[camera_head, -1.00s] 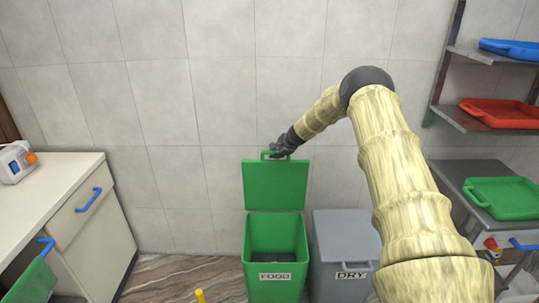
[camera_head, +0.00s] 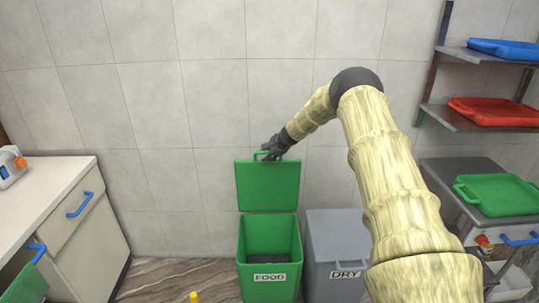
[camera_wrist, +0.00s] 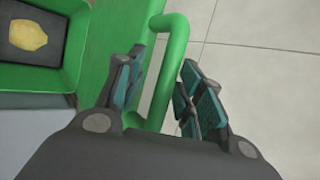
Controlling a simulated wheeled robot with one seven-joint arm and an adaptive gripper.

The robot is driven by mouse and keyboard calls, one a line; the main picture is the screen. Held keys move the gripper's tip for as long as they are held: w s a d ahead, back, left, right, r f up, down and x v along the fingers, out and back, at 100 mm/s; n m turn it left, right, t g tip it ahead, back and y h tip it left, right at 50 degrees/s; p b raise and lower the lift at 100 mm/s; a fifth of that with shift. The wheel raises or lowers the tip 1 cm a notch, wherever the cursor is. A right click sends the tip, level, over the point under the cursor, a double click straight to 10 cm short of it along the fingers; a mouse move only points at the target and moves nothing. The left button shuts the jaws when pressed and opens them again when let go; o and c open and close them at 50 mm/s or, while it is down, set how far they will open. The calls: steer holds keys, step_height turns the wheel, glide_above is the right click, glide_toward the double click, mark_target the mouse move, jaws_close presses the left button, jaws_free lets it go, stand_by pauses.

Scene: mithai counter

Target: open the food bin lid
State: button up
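The green food bin (camera_head: 270,282), labelled FOOD, stands on the floor against the tiled wall. Its green lid (camera_head: 267,186) stands raised, about upright, behind the bin's open mouth. My gripper (camera_head: 275,150) is at the handle on the lid's top edge. In the wrist view, the green handle (camera_wrist: 165,75) passes between the two fingers of my gripper (camera_wrist: 162,85). Small gaps show between the handle and the fingers, so they look open around it. The wrist view also shows the inside of the bin, with a yellow lump (camera_wrist: 28,36) on a dark bottom.
A grey bin (camera_head: 335,255) labelled DRY, lid closed, stands just right of the food bin. A white cabinet (camera_head: 95,225) with blue handles is at the left. A rack with blue, red and green trays (camera_head: 497,195) is at the right. The wall above the lid is bare.

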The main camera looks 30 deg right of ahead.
steer(key=shift+s, duration=0.1)
steer(key=v, duration=1.2)
steer(key=shift+f, duration=0.1)
